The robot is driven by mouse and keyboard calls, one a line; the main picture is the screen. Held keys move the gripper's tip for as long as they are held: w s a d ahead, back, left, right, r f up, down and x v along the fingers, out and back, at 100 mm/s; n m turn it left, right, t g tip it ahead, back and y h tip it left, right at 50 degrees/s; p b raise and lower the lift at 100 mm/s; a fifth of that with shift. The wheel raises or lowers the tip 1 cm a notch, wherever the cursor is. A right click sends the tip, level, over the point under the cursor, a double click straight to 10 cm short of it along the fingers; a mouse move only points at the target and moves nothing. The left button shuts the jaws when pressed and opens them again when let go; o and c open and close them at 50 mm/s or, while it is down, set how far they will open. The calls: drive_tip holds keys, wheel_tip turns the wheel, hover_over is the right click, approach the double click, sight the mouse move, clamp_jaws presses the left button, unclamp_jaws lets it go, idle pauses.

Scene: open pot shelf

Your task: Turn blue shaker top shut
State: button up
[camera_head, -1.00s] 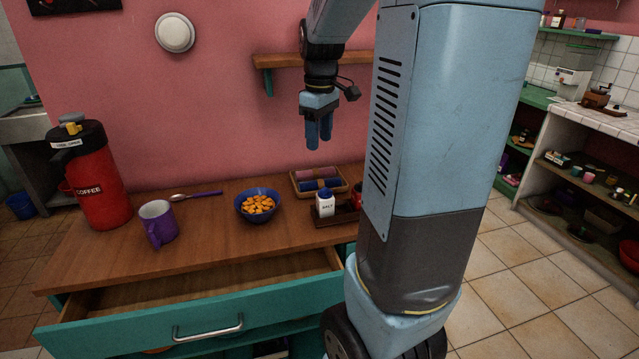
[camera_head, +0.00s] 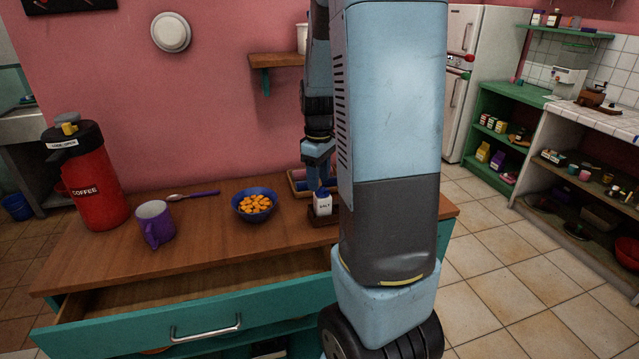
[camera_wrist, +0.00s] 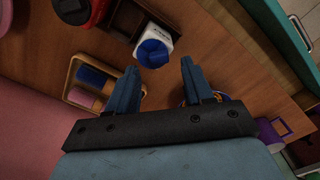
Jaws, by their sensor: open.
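The shaker (camera_head: 323,206) is a white box labelled SALT with a blue top, upright at the right part of the wooden counter. In the wrist view its blue top (camera_wrist: 152,53) is seen from above, on the white body. My gripper (camera_head: 323,180) is just above the shaker in the head view. In the wrist view its two blue fingers (camera_wrist: 157,78) are spread wide with nothing between them. The top lies just beyond the fingertips, roughly in line with the gap and nearer the left finger. I cannot tell whether the top is turned open or shut.
A tray (camera_wrist: 72,72) with rolled cloths and a dark wooden rack (camera_wrist: 127,20) flank the shaker. A blue bowl of orange pieces (camera_head: 255,203), a purple mug (camera_head: 155,224) and a red coffee flask (camera_head: 92,178) stand left. An open teal drawer (camera_head: 200,317) juts from the front.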

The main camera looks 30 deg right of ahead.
sight(323, 190)
drive_tip(key=shift+f, duration=1.1)
drive_tip(key=shift+c, duration=0.2)
clamp_jaws()
